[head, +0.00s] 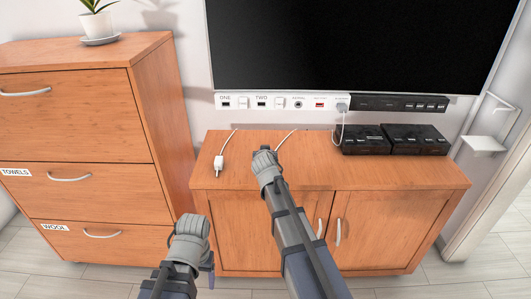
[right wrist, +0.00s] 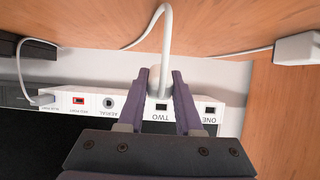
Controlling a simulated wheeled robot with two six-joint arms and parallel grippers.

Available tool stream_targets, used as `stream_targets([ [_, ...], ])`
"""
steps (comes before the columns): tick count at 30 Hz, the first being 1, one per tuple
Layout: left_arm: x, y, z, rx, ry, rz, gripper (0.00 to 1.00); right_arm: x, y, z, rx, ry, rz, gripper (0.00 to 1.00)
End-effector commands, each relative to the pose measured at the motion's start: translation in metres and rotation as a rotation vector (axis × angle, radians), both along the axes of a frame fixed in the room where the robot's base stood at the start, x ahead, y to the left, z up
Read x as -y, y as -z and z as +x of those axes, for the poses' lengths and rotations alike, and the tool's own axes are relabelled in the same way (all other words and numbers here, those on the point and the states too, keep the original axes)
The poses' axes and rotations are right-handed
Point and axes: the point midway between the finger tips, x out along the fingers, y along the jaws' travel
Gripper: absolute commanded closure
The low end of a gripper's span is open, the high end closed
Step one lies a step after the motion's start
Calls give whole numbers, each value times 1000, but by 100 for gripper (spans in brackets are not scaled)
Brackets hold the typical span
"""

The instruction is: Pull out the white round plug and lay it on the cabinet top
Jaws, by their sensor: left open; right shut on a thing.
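The white round plug (right wrist: 154,80) is between the fingertips of my right gripper (right wrist: 161,76) in the right wrist view, with its white cable rising from it. In the head view my right gripper (head: 265,160) is over the front part of the cabinet top (head: 330,173), away from the wall panel. It hides the plug there; only a length of cable (head: 285,138) shows behind it. The panel (head: 270,102) shows sockets ONE and TWO with nothing in them. My left gripper (head: 207,262) is open, low in front of the cabinet; its fingers are mostly hidden.
A white square plug (head: 219,163) lies on the cabinet top at left. Another plug (head: 342,107) sits in the panel's right part. Black boxes (head: 415,141) stand at the right. A taller drawer cabinet (head: 85,130) is at left. The middle of the top is free.

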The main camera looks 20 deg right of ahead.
Motion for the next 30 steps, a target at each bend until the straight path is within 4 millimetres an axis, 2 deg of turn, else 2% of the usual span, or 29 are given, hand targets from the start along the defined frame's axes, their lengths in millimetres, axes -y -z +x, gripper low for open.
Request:
stream_targets([
  [3,0,16,0,0,0,0,29,0,16,0,0,0,-1,100],
  [12,0,42,0,0,0,0,29,0,42,0,0,0,-1,100],
  [23,0,43,0,0,0,0,29,0,43,0,0,-1,-2,100],
  [24,0,43,0,0,0,0,29,0,43,0,0,-1,-2,62],
  [30,0,43,0,0,0,0,29,0,43,0,0,-1,-2,39],
])
